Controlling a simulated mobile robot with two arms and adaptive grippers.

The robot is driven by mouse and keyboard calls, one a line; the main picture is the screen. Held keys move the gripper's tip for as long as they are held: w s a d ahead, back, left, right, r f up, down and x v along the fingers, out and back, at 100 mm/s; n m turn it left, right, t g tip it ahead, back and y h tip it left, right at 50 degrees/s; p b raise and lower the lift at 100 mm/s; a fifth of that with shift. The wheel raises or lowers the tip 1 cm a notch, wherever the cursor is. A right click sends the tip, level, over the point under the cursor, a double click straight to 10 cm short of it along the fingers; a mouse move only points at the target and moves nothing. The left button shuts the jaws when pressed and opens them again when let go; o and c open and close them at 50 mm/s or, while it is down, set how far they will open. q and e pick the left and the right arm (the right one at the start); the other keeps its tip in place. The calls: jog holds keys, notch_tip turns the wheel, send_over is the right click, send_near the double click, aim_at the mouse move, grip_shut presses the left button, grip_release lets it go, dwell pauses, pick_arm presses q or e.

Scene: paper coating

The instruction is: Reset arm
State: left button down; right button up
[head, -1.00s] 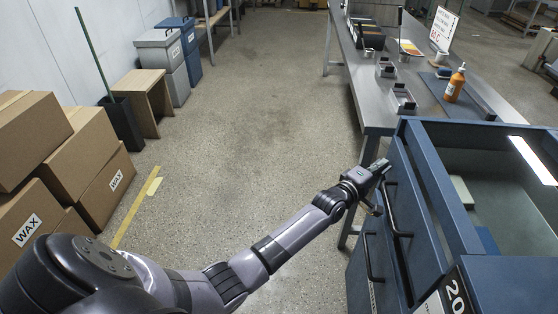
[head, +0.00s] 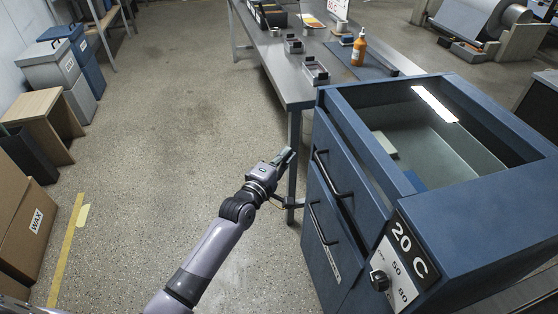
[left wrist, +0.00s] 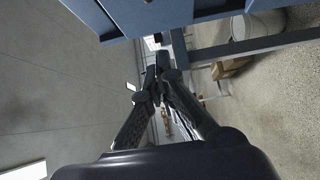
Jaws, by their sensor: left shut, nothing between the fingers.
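My left gripper (head: 284,158) is shut and empty, held in the air to the left of the blue cabinet (head: 405,190). In the head view a gap of floor shows between the gripper and the cabinet's drawer front. In the left wrist view my left gripper's fingers (left wrist: 155,82) meet at their tips with nothing between them. The blue cabinet's edge (left wrist: 180,15) runs across the top of that view. My right gripper is in neither view.
The cabinet has drawers with black handles (head: 325,222) facing the gripper. A metal table (head: 285,72) stands behind, with an orange bottle (head: 359,48) on it. A wax box (head: 25,215) and wooden stool (head: 42,120) stand left. The floor between is clear.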

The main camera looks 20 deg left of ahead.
pick_arm(q)
jog(key=s+a+f+m+g+y, duration=0.1)
jog(key=s+f+m+g, duration=0.2)
jog(key=s+f, duration=0.75)
jog(key=s+a+f+m+g+y, duration=0.1)
jog(key=s+a+f+m+g, duration=0.3)
jog(key=f, duration=1.1)
jog(key=s+d+f+m+g+y, duration=0.1)
jog(key=s+f+m+g, duration=0.1)
jog(key=s+f, duration=0.9)
jog(key=s+a+f+m+g, duration=0.1)
jog(key=s+f, duration=0.4)
jog(key=s, duration=0.5)
jog(key=s+a+f+m+g, duration=0.1)
jog(key=s+f+m+g, duration=0.3)
jog(key=s, duration=0.7)
jog(key=s+a+f+m+g+y, duration=0.1)
jog(key=s+f+m+g, duration=0.1)
jog(key=s+f, duration=0.5)
jog(key=s+m, duration=0.1)
jog(key=s, duration=0.2)
jog(key=shift+s+f+m+g, duration=0.25)
jog(key=shift+s+m+g, duration=0.05)
jog(key=shift+m, duration=0.1)
